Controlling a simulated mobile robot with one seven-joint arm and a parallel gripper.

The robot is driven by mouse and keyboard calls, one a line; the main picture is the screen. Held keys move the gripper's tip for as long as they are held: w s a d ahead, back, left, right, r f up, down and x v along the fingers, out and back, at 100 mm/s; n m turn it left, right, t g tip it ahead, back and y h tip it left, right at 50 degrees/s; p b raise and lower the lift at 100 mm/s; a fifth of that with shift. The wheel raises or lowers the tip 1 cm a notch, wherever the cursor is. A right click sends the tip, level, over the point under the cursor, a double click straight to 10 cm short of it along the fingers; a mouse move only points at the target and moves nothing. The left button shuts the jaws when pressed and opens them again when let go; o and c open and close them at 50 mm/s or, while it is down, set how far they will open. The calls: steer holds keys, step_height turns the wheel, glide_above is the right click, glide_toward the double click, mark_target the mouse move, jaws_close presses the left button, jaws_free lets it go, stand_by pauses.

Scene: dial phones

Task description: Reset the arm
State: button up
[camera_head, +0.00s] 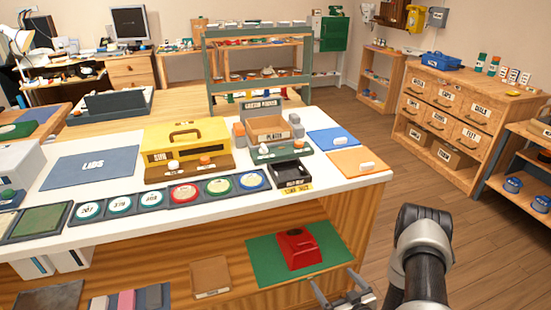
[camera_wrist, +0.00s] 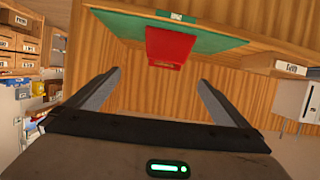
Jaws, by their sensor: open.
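My gripper (camera_head: 343,292) is at the lower right of the head view, in front of the workbench's lower shelf. Its two fingers are spread apart with nothing between them, as the wrist view also shows (camera_wrist: 158,85). My dark arm comes down on the right of the head view. A red telephone body (camera_head: 298,249) sits on a green mat (camera_head: 262,268) on the lower shelf, just beyond the gripper and apart from it. In the wrist view the red phone body (camera_wrist: 170,46) shows beyond the fingers.
A brown block (camera_head: 211,277) is on the lower shelf. Wooden drawers (camera_head: 465,115) stand back right. The floor between is clear.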

steer(key=w+d+r+g+h, duration=0.15)
steer(key=w+r, duration=0.35)
steer(key=r, duration=0.6)
steer(key=w+d+r+g+h, duration=0.1)
steer(key=w+d+r+h, duration=0.15)
steer(key=w+r, duration=0.55)
steer(key=s+r+m+g+h, duration=0.1)
steer(key=s+r, duration=0.3)
steer(key=r, duration=0.5)
steer(key=s+r+g+h, duration=0.1)
steer(key=s+r, duration=0.2)
steer(key=r, duration=0.6)
steer(key=s+a+r+m+g+y, duration=0.1)
steer(key=s+a+r, duration=0.25)
steer(key=s, duration=0.65)
steer(key=s+a+r+m+g, duration=0.1)
steer(key=s+a+r, duration=0.3)
steer(key=s, duration=0.6)
steer(key=s+a+r+m+g+y, duration=0.1)
steer(key=s+a+r, duration=0.1)
steer(key=s+r, duration=0.6)
step_height(320, 180, up, 22)
steer(key=s+p, duration=0.2)
steer(key=p, duration=2.2)
steer(key=shift+a, duration=0.2)
steer(key=shift+g, duration=0.25)
